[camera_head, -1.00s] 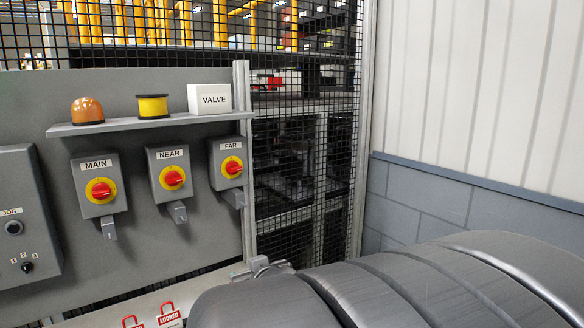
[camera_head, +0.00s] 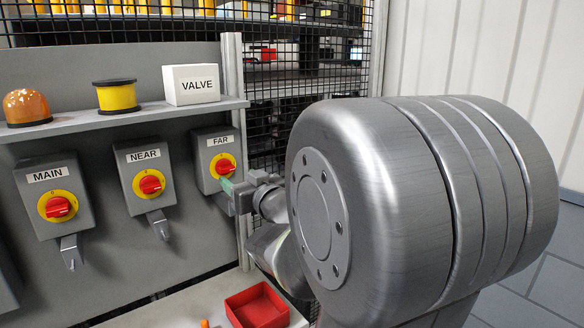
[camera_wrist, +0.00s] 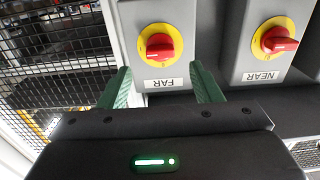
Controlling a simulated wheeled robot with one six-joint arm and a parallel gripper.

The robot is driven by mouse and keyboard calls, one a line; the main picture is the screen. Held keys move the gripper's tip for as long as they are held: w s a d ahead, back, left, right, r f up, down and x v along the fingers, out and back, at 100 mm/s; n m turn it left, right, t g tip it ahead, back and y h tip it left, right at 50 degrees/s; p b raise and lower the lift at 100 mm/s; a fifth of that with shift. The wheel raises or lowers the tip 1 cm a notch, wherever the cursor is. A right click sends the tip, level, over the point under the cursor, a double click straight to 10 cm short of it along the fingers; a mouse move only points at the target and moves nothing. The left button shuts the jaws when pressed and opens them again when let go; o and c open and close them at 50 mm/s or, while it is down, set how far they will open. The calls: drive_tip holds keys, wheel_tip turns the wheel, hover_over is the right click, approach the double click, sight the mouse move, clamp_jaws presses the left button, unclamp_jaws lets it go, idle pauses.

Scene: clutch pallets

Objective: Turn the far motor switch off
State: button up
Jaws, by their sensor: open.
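The far motor switch (camera_head: 217,160) is a grey box labelled FAR with a yellow disc and a red knob (camera_head: 224,167), at the right end of the row of switches. In the wrist view the same red knob (camera_wrist: 160,47) shows upside down, just beyond my gripper (camera_wrist: 160,88). Its two green fingers are spread, one on each side of the FAR label, with nothing between them. In the head view my gripper (camera_head: 226,186) is close in front of the lower part of the far switch. I cannot tell whether a finger touches the box.
The NEAR switch (camera_head: 145,175) and MAIN switch (camera_head: 55,195) sit to the left. A shelf (camera_head: 120,118) above holds an orange lamp (camera_head: 26,106), a yellow reel (camera_head: 117,95) and a VALVE box (camera_head: 191,84). A red tray (camera_head: 257,308) lies below. Mesh fencing stands right.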

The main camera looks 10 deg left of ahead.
sight(228, 170)
drive_tip(key=p+x, duration=0.1)
drive_tip(key=x, duration=0.5)
drive_tip(key=shift+w+a, duration=0.2)
drive_tip(key=shift+a, duration=0.05)
drive_tip(key=c, duration=1)
